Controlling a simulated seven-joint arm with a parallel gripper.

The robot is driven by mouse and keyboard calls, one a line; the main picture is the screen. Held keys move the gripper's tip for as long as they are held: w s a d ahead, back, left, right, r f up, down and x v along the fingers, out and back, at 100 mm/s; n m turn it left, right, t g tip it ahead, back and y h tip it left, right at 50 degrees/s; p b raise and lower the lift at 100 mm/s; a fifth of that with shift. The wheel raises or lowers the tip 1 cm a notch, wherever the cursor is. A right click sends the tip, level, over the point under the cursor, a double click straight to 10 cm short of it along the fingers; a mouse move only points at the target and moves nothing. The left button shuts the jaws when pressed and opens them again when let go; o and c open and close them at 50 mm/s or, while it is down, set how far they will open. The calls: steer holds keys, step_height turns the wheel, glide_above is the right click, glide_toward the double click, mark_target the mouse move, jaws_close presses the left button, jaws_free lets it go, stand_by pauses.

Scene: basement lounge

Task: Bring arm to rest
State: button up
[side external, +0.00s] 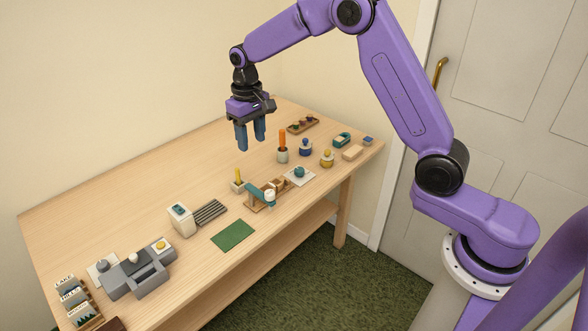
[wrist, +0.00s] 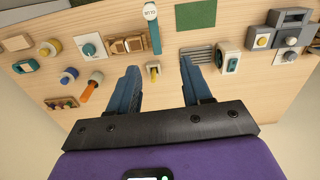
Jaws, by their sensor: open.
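My purple arm reaches over the wooden table (side external: 110,205) from the right. My gripper (side external: 250,146) points down with its two blue fingers apart, well above the table's middle. In the wrist view my gripper (wrist: 160,78) is open, with nothing held between the fingers. Below, past the fingertips, the wrist view shows a small holder with a yellow piece (wrist: 153,70), apart from the fingers.
Below stand a wooden rack with a blue-handled tool (side external: 259,194), an orange-handled tool in a cup (side external: 282,146), a white device (side external: 181,219), a green mat (side external: 233,235) and a grey machine (side external: 137,271). A door (side external: 510,90) is behind the arm. Bare table lies at back left.

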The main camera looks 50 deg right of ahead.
steer(key=s+a+r+n, duration=0.3)
steer(key=s, duration=0.6)
steer(key=s+a+r+n, duration=0.2)
steer(key=s+n, duration=0.1)
steer(key=s, duration=0.6)
steer(key=s+d+n, duration=0.3)
steer(key=s, duration=0.7)
steer(key=s+d+n, duration=0.3)
steer(key=s+d, duration=0.1)
steer(key=s, duration=0.7)
steer(key=shift+s+d+f, duration=0.15)
steer(key=shift+s+f, duration=0.1)
steer(key=shift+f, duration=0.15)
steer(key=shift+o, duration=0.3)
